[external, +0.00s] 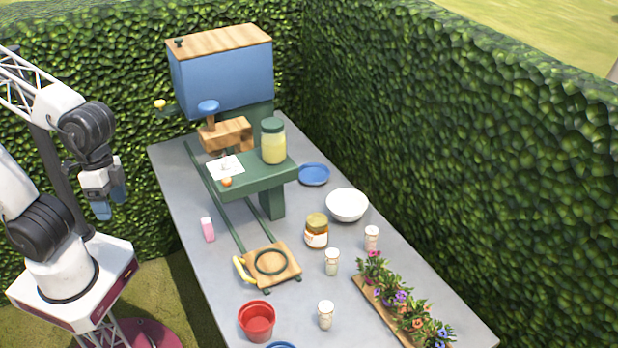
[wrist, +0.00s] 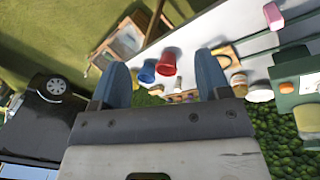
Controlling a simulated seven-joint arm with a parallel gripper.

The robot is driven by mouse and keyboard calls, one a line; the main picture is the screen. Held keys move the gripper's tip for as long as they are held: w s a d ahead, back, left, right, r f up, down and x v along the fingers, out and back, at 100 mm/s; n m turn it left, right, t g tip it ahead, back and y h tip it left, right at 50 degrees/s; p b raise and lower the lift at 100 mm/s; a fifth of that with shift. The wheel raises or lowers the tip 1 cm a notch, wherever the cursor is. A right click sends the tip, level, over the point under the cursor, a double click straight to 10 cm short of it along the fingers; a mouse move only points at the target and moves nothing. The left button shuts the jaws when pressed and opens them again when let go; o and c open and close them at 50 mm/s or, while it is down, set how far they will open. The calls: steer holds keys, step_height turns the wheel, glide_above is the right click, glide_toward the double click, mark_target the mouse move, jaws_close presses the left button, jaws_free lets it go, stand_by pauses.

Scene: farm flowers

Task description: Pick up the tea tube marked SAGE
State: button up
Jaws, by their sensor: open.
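Three small, pale-lidded tubes stand upright on the grey table: one near the front (external: 326,315), one in the middle (external: 332,262) and one farther right (external: 371,239). Their labels are too small to read, so I cannot tell which is marked SAGE. My gripper (external: 103,208) hangs left of the table, well away from the tubes, with its blue fingers pointing down. In the wrist view my gripper (wrist: 165,82) shows its two blue fingers spread wide with nothing held between them. The tubes cannot be made out clearly there.
A honey jar (external: 316,232), white bowl (external: 347,205), red cup (external: 257,321), pink item (external: 208,229) and flower planter (external: 372,298) share the table (external: 190,262). A green stand (external: 262,178) with a blue box (external: 225,80) rises at the back. A hedge (external: 470,150) borders it.

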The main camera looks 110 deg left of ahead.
steer(key=w+f+n+h, duration=0.3)
steer(key=w+n, duration=0.3)
steer(key=w, duration=0.8)
steer(key=n+t+h, duration=0.5)
steer(key=n+h, duration=0.1)
steer(key=n, duration=1)
glide_toward(326, 306)
steer(key=w+d+f, duration=0.1)
steer(key=d+f, duration=0.1)
steer(key=shift+w+a+r, duration=0.1)
steer(key=shift+w+a, duration=0.05)
steer(key=shift+x, duration=1.3)
steer(key=shift+x, duration=2.6)
